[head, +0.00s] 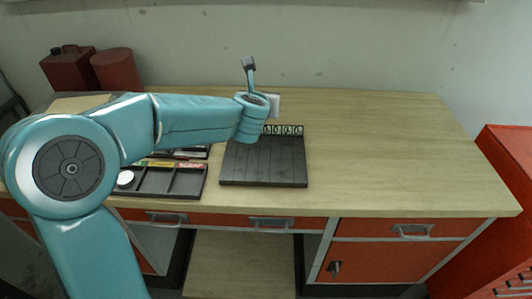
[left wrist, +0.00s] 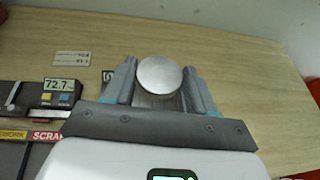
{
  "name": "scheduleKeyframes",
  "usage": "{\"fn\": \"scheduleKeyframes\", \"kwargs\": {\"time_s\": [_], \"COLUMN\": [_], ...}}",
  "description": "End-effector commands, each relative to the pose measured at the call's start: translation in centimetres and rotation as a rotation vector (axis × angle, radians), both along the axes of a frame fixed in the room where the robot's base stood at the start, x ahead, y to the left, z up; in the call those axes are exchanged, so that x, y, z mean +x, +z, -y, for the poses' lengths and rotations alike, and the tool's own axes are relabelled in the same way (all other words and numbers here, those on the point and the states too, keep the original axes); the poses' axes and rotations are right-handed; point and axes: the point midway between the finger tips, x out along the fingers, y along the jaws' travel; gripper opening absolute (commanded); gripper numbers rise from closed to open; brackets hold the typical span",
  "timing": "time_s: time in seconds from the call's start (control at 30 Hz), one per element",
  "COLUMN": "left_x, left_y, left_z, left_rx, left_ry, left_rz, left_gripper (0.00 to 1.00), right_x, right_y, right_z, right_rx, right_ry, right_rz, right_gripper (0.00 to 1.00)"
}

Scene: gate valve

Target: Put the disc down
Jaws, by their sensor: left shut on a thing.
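My left gripper (left wrist: 160,82) is shut on a round, smooth metal disc (left wrist: 160,74), with one grey finger on each side of it. The disc is held above the wooden bench; its height cannot be told. In the head view my teal arm and wrist hide the fingers and the held disc. A black tray (head: 206,188) with compartments and coloured labels lies left of centre. A pale disc (head: 125,178) lies in its left compartment. The tray's red SCRAP label (left wrist: 47,135) shows at the left in the left wrist view. My right gripper is not in view.
A black ribbed plate (head: 265,165) with a row of number tags (head: 283,130) lies right of the tray. A gauge display (left wrist: 60,86) reading 72.7 stands near the tray. Red canisters (head: 113,69) stand at the back left. The bench's right side (head: 400,150) is clear.

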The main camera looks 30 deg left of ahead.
Motion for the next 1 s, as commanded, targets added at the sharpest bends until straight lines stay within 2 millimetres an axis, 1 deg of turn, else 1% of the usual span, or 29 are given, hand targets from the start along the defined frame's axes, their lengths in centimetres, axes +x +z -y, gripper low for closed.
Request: {"fn": "scheduleKeyframes", "kwargs": {"time_s": [0.1, 0.2, 0.4, 0.5, 0.6, 0.67, 0.9, 1.0], "left_x": [0.0, 0.1, 0.2, 0.3, 0.5, 0.4, 0.4, 0.4], "left_y": [-3.2, -6.3, -11.7, -13.6, -14.8, -15.2, -18.8, -19.4], "left_z": [-0.1, 0.0, 0.1, 0.1, 0.2, 0.2, 0.2, 0.2], "left_rx": [0.001, 0.002, 0.001, 0.001, 0.002, 0.001, 0.001, 0.000], "left_ry": [0.000, -0.001, -0.003, -0.002, -0.004, -0.002, -0.002, -0.004], "left_rz": [-0.008, -0.010, -0.008, -0.006, -0.004, -0.003, -0.005, -0.002], "left_gripper": [0.11, 0.11, 0.11, 0.11, 0.11, 0.11, 0.11, 0.11], "right_x": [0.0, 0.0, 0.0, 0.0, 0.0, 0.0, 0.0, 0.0], "right_y": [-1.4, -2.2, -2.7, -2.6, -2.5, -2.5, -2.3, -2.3], "right_z": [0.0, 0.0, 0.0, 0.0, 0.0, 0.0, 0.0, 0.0], "right_rx": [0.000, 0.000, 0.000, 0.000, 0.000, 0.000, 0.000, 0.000], "right_ry": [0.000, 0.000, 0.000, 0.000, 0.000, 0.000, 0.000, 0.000], "right_rz": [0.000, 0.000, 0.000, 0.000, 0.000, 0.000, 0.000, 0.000], "right_gripper": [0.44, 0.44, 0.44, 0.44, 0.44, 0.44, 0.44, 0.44]}}
